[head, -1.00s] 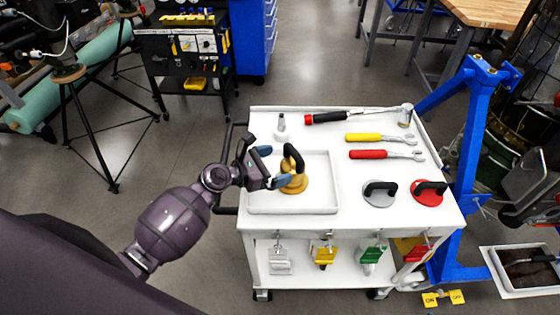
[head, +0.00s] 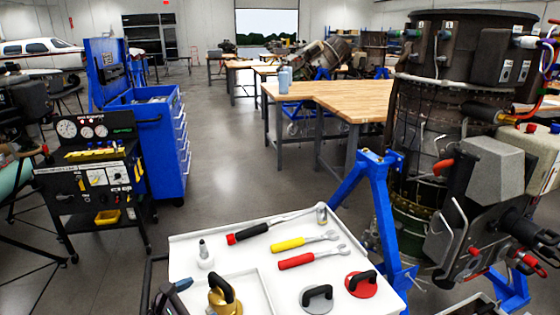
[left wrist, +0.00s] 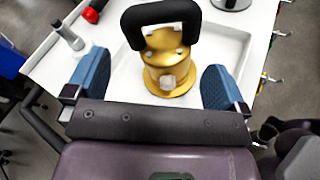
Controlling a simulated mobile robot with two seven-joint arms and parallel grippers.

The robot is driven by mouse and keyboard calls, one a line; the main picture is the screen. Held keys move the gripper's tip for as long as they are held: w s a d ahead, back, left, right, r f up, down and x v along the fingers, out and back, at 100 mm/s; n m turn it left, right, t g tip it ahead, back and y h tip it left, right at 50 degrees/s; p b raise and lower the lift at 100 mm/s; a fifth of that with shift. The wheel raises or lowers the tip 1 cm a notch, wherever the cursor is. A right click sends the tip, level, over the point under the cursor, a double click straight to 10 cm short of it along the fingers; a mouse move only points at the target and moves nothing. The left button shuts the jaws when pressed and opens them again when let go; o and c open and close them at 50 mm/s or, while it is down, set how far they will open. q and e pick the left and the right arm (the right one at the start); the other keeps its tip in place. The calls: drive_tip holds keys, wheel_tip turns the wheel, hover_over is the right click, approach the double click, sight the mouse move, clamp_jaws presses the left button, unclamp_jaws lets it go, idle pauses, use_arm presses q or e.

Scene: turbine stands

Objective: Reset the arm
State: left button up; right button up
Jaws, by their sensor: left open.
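My left gripper (left wrist: 155,65) is open in the left wrist view, with a blue pad on each side. A gold cylindrical tool with a black loop handle (left wrist: 168,75) stands between and ahead of the pads, with a visible gap on both sides. In the head view the gold tool (head: 222,303) is cut by the bottom edge. Only a small part of my left gripper shows left of it there, so its full pose is hidden. My right gripper is in neither view.
The white cart (head: 190,256) carries a ratchet (head: 262,228), a yellow wrench (head: 300,242), a red wrench (head: 308,258), a grey handled disc (head: 316,299) and a red handled disc (head: 361,284). A blue stand (head: 375,200) is close at right. Open floor (head: 235,175) lies beyond.

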use_arm(q)
drive_tip(key=s+a+m+y, duration=0.1)
drive_tip(key=m, duration=0.5)
drive_tip(key=s+a+f+m+t+y, duration=0.1)
drive_tip(key=m+y, duration=0.1)
drive_tip(key=m, duration=0.5)
drive_tip(key=s+a+m+y, duration=0.1)
drive_tip(key=m+y, duration=0.1)
drive_tip(key=m, duration=0.5)
drive_tip(key=shift+s+a+f+t, duration=0.1)
drive_tip(key=shift+s+f+t, duration=0.1)
drive_tip(key=shift+s+t, duration=0.1)
drive_tip(key=s+m, duration=0.1)
drive_tip(key=s+f+m+y, duration=0.1)
drive_tip(key=m, duration=0.1)
drive_tip(key=s+a+m+y, duration=0.1)
drive_tip(key=s, duration=0.1)
drive_tip(key=shift+f, duration=0.4)
drive_tip(key=s+a+f+g+y, duration=0.1)
drive_tip(key=s+f, duration=0.2)
drive_tip(key=s, duration=0.4)
drive_tip(key=s+a+f+m+y, duration=0.1)
drive_tip(key=s+f, duration=0.2)
drive_tip(key=s, duration=0.3)
drive_tip(key=shift+s+f+g+y, duration=0.25)
drive_tip(key=shift+s+g+y, duration=0.05)
drive_tip(key=shift+s+g, duration=0.1)
